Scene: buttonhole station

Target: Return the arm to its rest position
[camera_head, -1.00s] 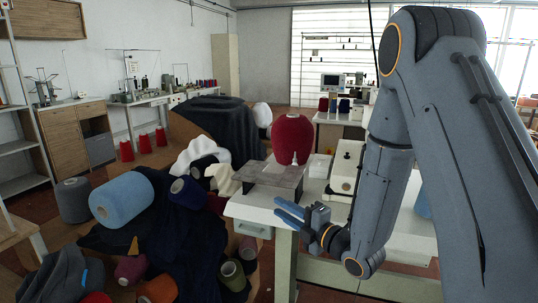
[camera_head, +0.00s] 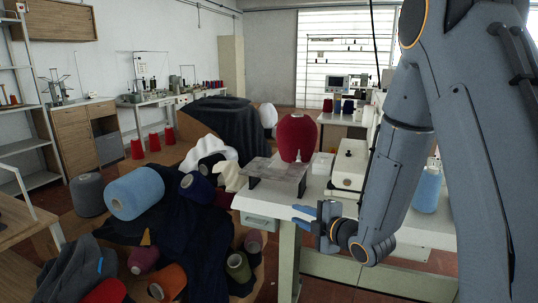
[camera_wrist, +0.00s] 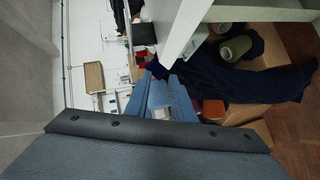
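My gripper (camera_head: 297,216) is low, beside the front edge of the white sewing table (camera_head: 258,205). Its two blue fingers point left and stand a little apart, with nothing between them. The fingers also show in the wrist view (camera_wrist: 160,98), seen end-on against the room. My arm comes down from the upper right of the head view, bent at the elbow, and hides part of the table's right side.
Dark cloth (camera_head: 190,235) with several yarn cones lies to the left. Brown floor shows under the table.

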